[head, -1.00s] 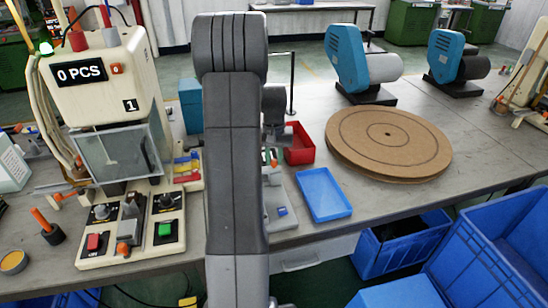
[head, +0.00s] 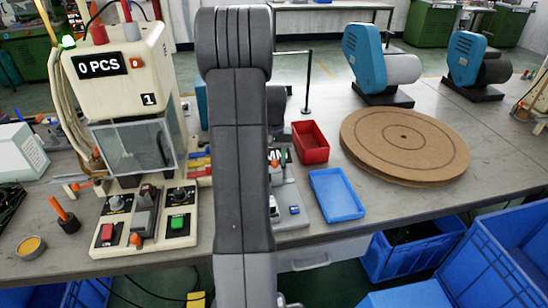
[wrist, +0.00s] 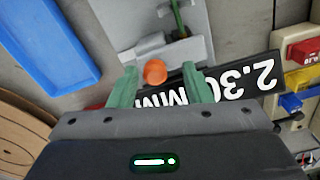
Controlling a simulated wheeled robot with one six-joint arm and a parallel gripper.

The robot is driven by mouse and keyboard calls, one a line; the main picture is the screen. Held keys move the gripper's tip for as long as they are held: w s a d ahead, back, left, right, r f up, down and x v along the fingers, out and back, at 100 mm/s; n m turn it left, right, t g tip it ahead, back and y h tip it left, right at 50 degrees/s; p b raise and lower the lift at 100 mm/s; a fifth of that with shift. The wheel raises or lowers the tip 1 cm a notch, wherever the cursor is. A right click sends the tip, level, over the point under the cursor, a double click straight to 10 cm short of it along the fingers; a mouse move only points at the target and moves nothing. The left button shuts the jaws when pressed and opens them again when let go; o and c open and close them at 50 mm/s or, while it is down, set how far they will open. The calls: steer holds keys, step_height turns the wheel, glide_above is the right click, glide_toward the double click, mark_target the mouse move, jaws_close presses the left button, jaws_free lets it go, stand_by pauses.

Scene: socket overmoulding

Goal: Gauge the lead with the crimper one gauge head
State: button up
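Crimper one (head: 118,75), a cream machine marked "1" and reading "0 PCS", stands at left in the head view. Beside it, partly hidden by my arm, is a grey gauge plate (head: 291,217); it also shows in the wrist view (wrist: 135,18). A black sign (wrist: 235,90) reads "2.30 MM" upside down in the wrist view. A round orange tip (wrist: 154,72) and a thin green piece (wrist: 178,20) show near the plate; I cannot tell whether either is the lead. My gripper's (wrist: 160,88) green fingers are apart, either side of the orange tip, with gaps visible.
A blue tray (head: 337,195), red bin (head: 310,143) and brown round board (head: 404,145) lie right of the plate. Two blue machines (head: 372,60) stand behind. Blue crates (head: 500,230) are below the front edge at right. Bare bench shows in front of the board.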

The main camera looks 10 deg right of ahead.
step_height(320, 180, up, 14)
stand_by(0.6)
steer(key=shift+f, duration=0.15)
step_height(320, 180, down, 14)
steer(key=shift+r, duration=0.15)
steer(key=shift+d, duration=0.3)
stand_by(0.3)
